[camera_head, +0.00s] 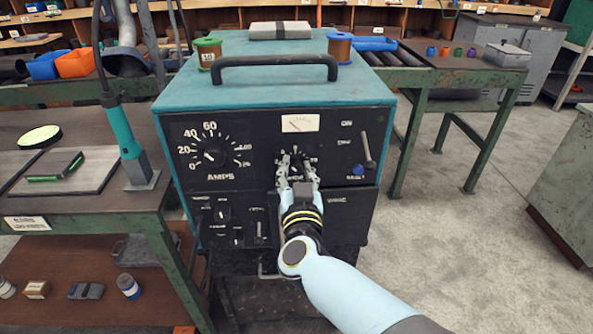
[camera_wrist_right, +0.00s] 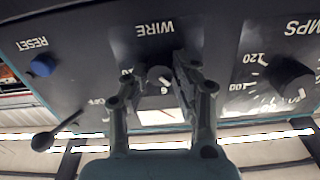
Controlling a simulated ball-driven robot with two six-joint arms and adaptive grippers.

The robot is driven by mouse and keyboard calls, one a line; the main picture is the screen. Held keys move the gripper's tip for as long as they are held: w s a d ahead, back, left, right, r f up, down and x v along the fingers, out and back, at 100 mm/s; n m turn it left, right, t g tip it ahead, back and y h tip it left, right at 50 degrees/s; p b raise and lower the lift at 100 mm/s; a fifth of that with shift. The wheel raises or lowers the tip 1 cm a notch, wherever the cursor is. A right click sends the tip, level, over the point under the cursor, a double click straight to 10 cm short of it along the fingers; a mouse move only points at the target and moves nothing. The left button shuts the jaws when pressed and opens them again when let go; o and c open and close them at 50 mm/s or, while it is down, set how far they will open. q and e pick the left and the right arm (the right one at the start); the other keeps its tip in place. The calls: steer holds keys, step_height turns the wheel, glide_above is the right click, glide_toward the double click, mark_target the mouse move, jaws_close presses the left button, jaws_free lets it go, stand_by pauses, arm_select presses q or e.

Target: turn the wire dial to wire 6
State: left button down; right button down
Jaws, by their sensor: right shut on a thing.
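A white 6 shows beside the knob. My right gripper (camera_head: 298,163) reaches the panel from the front, and in the right wrist view its fingers (camera_wrist_right: 158,82) stand on both sides of the knob, shut on it. In the head view the fingers hide most of the dial. I cannot tell exactly where its pointer is. My left gripper is not in view.
The AMPS dial (camera_head: 212,155) is left of the gripper. A blue RESET button (camera_head: 357,169) and a lever (camera_head: 367,150) are on the right. A meter (camera_head: 302,123) sits just above the fingers. A handle (camera_head: 275,62) and spools top the teal machine (camera_head: 180,95).

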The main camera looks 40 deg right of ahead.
steer(key=m, duration=0.3)
steer(key=shift+m, duration=2.5)
steer(key=c, duration=1.1)
jaws_free()
steer(key=shift+o, duration=0.2)
